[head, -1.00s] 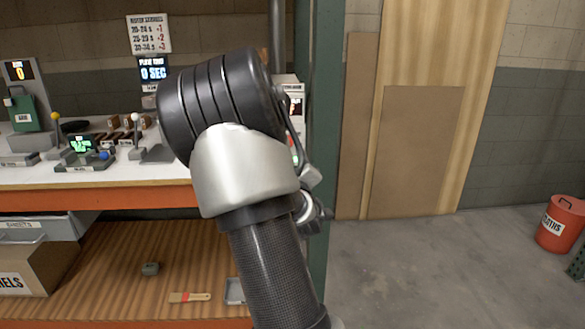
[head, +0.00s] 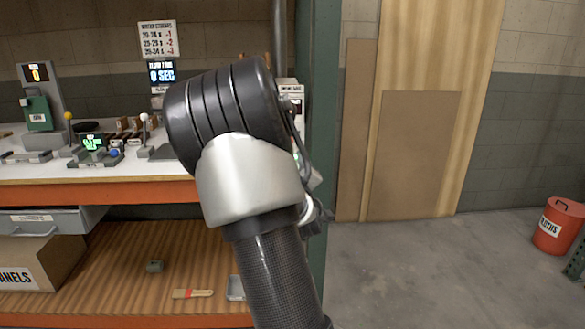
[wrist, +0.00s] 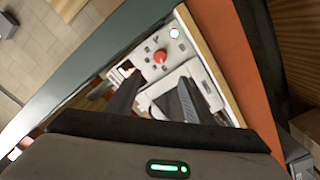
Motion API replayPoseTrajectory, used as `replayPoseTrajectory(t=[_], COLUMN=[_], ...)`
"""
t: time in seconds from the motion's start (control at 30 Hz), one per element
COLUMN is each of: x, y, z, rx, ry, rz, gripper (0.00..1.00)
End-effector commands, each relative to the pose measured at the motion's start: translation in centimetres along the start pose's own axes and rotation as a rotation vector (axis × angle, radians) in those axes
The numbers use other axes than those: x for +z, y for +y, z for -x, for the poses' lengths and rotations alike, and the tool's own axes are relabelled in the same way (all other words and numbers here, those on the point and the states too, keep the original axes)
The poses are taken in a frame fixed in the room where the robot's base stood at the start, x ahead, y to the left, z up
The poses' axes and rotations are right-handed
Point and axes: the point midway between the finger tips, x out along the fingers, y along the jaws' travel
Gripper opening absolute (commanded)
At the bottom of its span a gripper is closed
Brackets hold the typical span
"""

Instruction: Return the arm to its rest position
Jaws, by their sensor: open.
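My arm rises through the middle of the head view, with its rounded black and silver joint in front of the rack bench (head: 60,192). The arm hides the right part of the bench. In the wrist view my gripper (wrist: 150,95) shows two dark fingers spread apart with nothing held between them. Beyond the fingers is a pale panel (wrist: 180,50) with a red knob (wrist: 160,56). I cannot tell the exact gap between fingers and panel.
A green post (head: 324,120) stands close right of my arm. The lower shelf (head: 110,270) holds a brush (head: 193,294) and a cardboard box (head: 35,262). A red bin (head: 560,228) stands at far right. The floor (head: 430,270) between is clear.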

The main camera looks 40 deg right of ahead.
Motion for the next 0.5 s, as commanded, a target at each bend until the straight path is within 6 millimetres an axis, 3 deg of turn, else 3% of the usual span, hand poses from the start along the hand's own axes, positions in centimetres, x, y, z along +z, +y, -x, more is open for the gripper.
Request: replayPoseTrajectory(t=[0.33,0.5], x=[-0.1,-1.6], y=[0.0,-1.0], z=[0.1,1.6], rx=[-0.004,-0.082], ry=[-0.005,-0.085], rz=[-0.009,-0.147], gripper=[0.48,0.48])
